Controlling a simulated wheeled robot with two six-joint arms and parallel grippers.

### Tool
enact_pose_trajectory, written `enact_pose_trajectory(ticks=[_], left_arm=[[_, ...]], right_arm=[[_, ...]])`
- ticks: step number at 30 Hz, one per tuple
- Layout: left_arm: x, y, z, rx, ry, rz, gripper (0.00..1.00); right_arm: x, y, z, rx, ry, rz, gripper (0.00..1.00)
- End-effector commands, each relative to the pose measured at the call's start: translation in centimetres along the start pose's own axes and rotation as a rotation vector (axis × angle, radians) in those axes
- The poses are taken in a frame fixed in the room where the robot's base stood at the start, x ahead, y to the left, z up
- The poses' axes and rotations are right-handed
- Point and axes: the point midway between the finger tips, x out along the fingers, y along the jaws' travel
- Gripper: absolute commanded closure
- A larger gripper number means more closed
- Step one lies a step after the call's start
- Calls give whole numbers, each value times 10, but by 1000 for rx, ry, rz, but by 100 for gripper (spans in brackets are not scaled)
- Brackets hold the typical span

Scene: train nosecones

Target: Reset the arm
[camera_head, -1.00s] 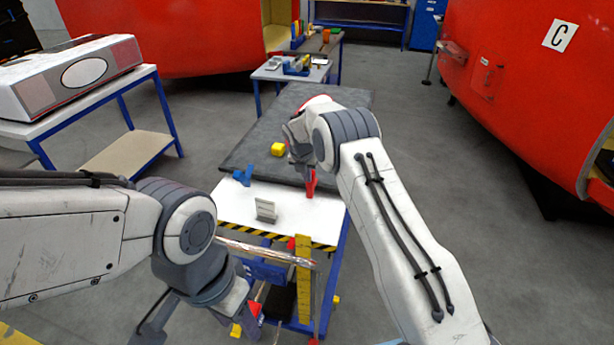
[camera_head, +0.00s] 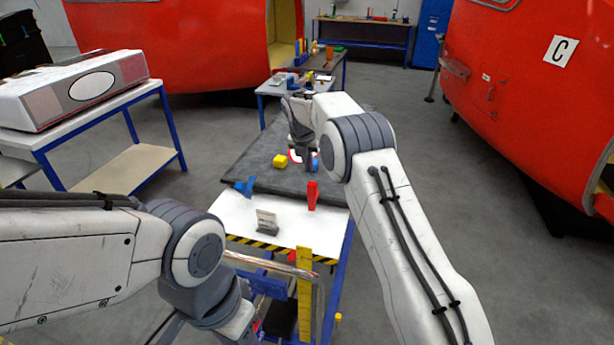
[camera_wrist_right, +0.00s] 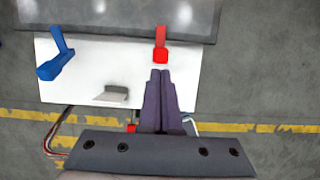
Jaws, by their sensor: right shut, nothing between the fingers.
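My right gripper (camera_head: 303,150) is above the dark mat on the workbench in the head view. In the right wrist view its two fingers (camera_wrist_right: 160,75) are together and empty, with their tips just below the red object in the picture. My left arm comes in from the left in the head view; its gripper runs off the bottom edge and its fingers cannot be made out.
A yellow block (camera_head: 280,161) lies on the dark mat (camera_head: 255,165). A blue piece (camera_head: 244,187) and a grey holder (camera_head: 267,221) are on the bench. A side table with a white case (camera_head: 75,90) stands left. Red train nosecones (camera_head: 545,110) flank the aisle; grey floor is open at right.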

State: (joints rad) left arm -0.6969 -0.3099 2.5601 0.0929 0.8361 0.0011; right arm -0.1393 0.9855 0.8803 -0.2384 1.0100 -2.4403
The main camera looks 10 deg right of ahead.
Motion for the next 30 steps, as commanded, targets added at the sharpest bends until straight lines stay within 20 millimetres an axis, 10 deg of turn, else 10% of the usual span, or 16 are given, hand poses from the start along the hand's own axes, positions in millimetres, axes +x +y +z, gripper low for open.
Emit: enact_pose_trajectory(ticks=[16,23,30], left_arm=[[5,0,0,0,0,0,50],[20,-1,1,0,0,0,50],[34,-2,2,0,0,0,50]], right_arm=[[-25,14,-25,123,24,20,100],[-99,32,-133,607,136,43,100],[-156,-5,-273,1174,266,-35,100]])
